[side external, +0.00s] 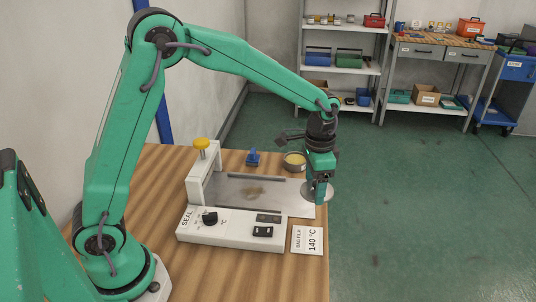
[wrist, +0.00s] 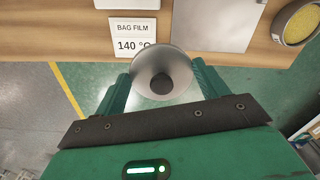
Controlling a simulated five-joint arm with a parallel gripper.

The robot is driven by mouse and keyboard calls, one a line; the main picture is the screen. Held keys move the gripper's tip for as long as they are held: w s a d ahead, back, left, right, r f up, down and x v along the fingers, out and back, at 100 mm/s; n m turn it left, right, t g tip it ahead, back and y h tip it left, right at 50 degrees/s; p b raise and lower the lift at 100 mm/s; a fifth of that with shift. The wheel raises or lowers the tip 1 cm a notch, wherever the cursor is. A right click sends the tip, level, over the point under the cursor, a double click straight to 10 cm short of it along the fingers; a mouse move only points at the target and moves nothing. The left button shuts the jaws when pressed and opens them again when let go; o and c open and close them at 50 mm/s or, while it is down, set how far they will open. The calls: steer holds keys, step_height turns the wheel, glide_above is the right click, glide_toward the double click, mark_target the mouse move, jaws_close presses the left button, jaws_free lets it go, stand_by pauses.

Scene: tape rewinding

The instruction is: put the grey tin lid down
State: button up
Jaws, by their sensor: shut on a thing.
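The grey tin lid (side external: 326,190) is a round metal disc with a dark knob. It hangs under my gripper (side external: 317,193) by the right edge of the wooden table in the side view. In the wrist view the lid (wrist: 150,60) is between the fingers of my gripper (wrist: 162,82), which is shut on it, with its knob facing the camera. It overlaps the table edge and the floor beyond. Its height above the table is hard to judge. The open round tin (side external: 294,164) with yellow contents stands at the table's back right; it also shows in the wrist view (wrist: 278,30).
A white sealing machine (side external: 222,229) with a yellow knob and metal plate fills the table's middle. A white "BAG FILM 140 °C" card (side external: 307,240) lies at front right. A small blue object (side external: 252,158) stands at the back. Bare wooden table (side external: 160,170) shows at left.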

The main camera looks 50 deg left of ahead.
steer(key=shift+s+d+f, duration=0.1)
steer(key=shift+s+d, duration=0.15)
steer(key=shift+s, duration=0.1)
glide_above(299, 197)
step_height(299, 197, down, 7)
steer(key=shift+w, duration=0.1)
steer(key=shift+f, duration=2)
steer(key=shift+f, duration=0.1)
steer(key=o, duration=1)
steer(key=shift+c, duration=0.2)
